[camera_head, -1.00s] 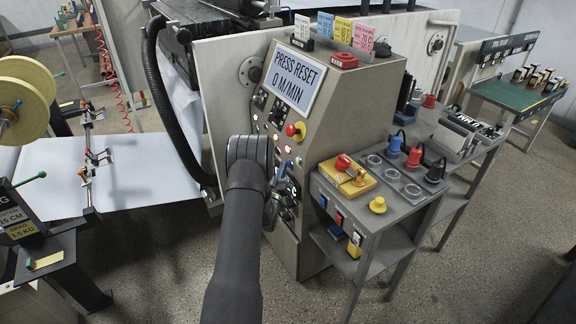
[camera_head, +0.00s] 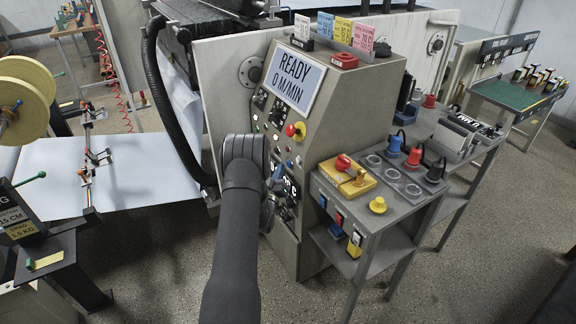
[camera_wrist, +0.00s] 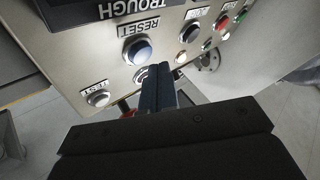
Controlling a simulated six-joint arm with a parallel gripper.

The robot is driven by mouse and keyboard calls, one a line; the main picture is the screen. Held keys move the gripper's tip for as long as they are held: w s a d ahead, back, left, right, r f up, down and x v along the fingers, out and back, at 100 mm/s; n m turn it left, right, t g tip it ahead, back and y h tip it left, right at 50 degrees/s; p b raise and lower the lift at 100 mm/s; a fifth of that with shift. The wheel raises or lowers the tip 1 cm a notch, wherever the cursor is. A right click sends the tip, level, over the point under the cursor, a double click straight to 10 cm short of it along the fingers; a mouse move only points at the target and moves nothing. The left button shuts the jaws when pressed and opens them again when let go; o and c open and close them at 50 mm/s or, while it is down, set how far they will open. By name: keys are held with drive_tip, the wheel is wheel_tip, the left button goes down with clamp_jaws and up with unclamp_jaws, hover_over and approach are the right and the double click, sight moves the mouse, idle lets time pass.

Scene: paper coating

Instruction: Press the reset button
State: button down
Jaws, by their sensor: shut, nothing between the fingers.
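The reset button (camera_wrist: 138,51) is a round blue-grey button in a pale ring, under a RESET label in the wrist view. It sits on the grey control panel (camera_head: 310,137). My gripper (camera_wrist: 155,70) is shut and empty, its dark blue fingertips just beside the button's lower right in the wrist view. I cannot tell whether the tips touch it, but the button face is uncovered. In the head view my gripper (camera_head: 278,178) is at the panel's lower part, partly hidden by my arm. The display (camera_head: 292,75) above reads READY, 0 M/MIN.
A TEST button (camera_wrist: 98,98) and other buttons flank the reset button. A side table (camera_head: 390,212) with a yellow box and plugs stands to the right. Floor in front is clear.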

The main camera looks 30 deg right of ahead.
drive_tip(key=shift+a, duration=2.5)
drive_tip(key=a, duration=0.3)
drive_tip(key=shift+a, duration=0.4)
